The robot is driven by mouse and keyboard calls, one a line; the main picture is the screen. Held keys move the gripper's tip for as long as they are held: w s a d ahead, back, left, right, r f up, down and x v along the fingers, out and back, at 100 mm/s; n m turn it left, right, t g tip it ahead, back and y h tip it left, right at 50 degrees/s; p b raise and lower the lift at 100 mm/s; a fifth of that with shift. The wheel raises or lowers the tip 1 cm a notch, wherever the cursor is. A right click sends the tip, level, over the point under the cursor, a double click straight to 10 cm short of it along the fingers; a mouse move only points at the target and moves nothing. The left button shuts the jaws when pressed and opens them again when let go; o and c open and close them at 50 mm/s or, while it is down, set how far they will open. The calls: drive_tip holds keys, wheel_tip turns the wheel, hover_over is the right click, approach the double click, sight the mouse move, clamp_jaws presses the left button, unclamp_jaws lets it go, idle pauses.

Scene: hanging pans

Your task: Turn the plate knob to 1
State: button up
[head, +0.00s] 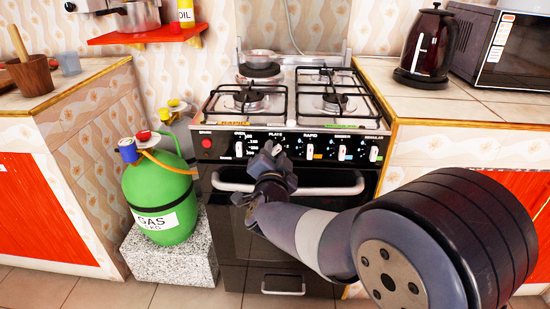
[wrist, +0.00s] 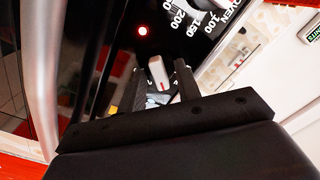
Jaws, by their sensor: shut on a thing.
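The stove's front panel (head: 222,143) carries a row of knobs under printed labels. My gripper (head: 272,158) is at the panel just below the PLATE label and covers most of the plate knob. In the wrist view, the plate knob (wrist: 158,72), white with a red mark, sits between the two dark fingers of my gripper (wrist: 160,80), which are shut on it. The numbers around this knob are mostly hidden by the fingers, so I cannot tell its setting. The oven knob (head: 238,149) is to the left, clear of my gripper.
The oven door handle (head: 325,190) runs just below my gripper and partly behind it. The rapid knob (head: 310,151) is close on the right. A green gas bottle (head: 160,200) stands on a stone block to the left.

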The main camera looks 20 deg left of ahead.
idle(0.4)
drive_tip(key=o, duration=1)
drive_tip(key=shift+c, duration=0.2)
drive_tip(key=p+v, duration=0.2)
drive_tip(key=v, duration=0.8)
drive_tip(key=shift+s, duration=0.4)
drive_tip(key=shift+w, duration=0.1)
drive_tip(key=b+x, duration=0.2)
drive_tip(key=x, duration=0.9)
drive_tip(key=shift+d, duration=0.1)
drive_tip(key=shift+n+p, duration=0.3)
